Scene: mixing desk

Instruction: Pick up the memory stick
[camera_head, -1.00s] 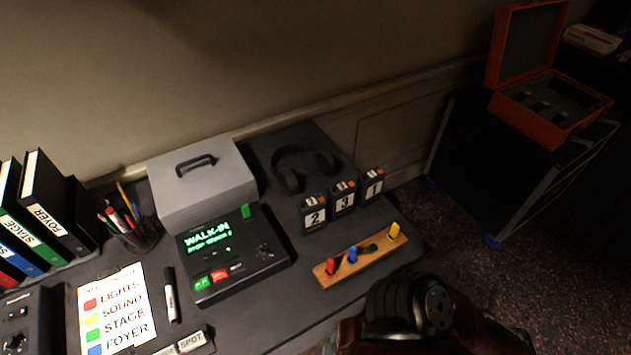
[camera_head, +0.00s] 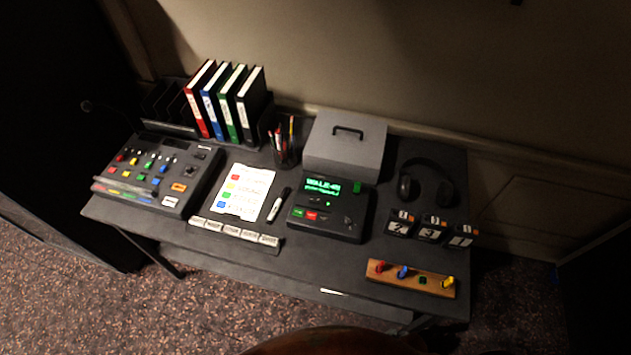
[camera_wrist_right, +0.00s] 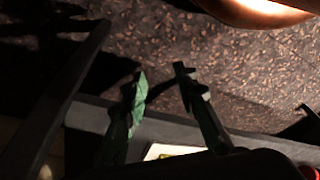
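A small green upright piece (camera_head: 357,187) stands at the upper right of the dark console (camera_head: 328,208) with the green-lit WALK-IN screen; it may be the memory stick, but it is too small to be sure. My right gripper (camera_wrist_right: 161,84) shows in the right wrist view with its two fingers apart and nothing between them. It is over the floor near a desk edge, away from the console. No gripper shows in the head view, and my left gripper is out of sight.
A wooden board (camera_head: 435,287) with coloured pegs lies at the desk's front right. Numbered black blocks (camera_head: 432,229), headphones (camera_head: 427,183) and a grey box (camera_head: 343,146) stand behind. A marker (camera_head: 279,204), label sheet (camera_head: 246,192) and mixer (camera_head: 158,172) are left. Desk front centre is mostly clear.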

